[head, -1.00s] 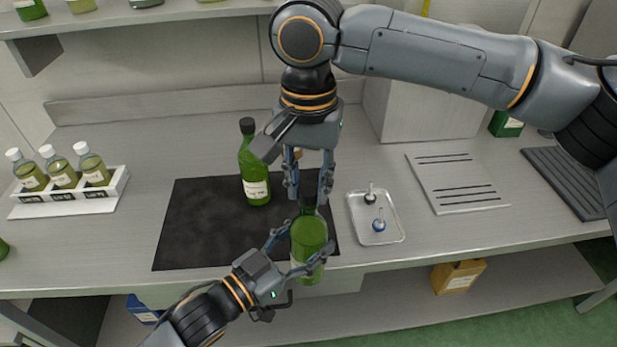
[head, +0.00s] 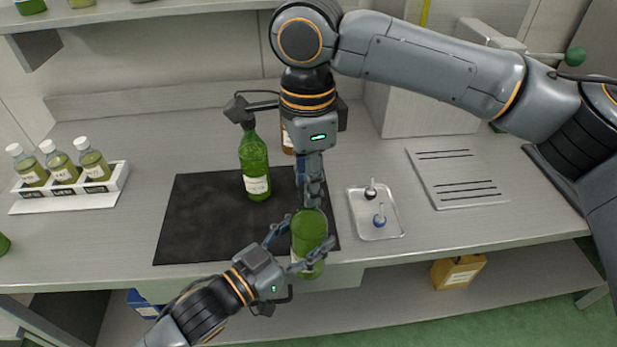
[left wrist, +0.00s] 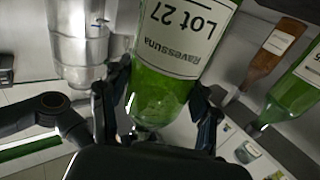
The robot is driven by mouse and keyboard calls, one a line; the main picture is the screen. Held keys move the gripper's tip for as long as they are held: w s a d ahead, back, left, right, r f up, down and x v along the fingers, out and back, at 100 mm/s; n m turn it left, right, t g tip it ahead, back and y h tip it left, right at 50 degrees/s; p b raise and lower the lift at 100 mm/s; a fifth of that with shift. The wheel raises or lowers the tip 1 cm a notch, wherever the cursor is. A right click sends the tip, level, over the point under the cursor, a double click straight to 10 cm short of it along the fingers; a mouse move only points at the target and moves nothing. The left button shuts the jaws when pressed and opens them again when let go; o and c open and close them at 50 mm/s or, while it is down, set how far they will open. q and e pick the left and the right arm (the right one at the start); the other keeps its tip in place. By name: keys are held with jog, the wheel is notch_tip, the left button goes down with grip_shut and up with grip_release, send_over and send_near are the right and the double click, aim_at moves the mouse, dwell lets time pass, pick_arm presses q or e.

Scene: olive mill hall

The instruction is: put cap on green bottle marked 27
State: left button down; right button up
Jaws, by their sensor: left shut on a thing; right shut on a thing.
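The green bottle marked 27 (head: 309,230) is upright at the front edge of the counter, with its "Lot 27" label clear in the left wrist view (left wrist: 165,85). My left gripper (head: 298,252) is shut around its body, a finger on each side. My right gripper (head: 312,199) points straight down over the bottle's top, shut at the neck. The cap is hidden between its fingers, so I cannot see how it sits on the neck.
Another green bottle (head: 254,165) with a dark top stands on the black mat (head: 205,225), a brown bottle (head: 287,138) behind. A metal tray (head: 368,228) with two small stoppers lies close on the right. A white rack (head: 122,178) of sample bottles is at left.

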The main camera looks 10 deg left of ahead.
jog(key=m, duration=0.5)
jog(key=shift+a+r, duration=0.1)
jog(key=shift+w, duration=0.1)
jog(key=o, duration=0.7)
jog(key=shift+r, duration=2.2)
jog(key=shift+c, duration=0.2)
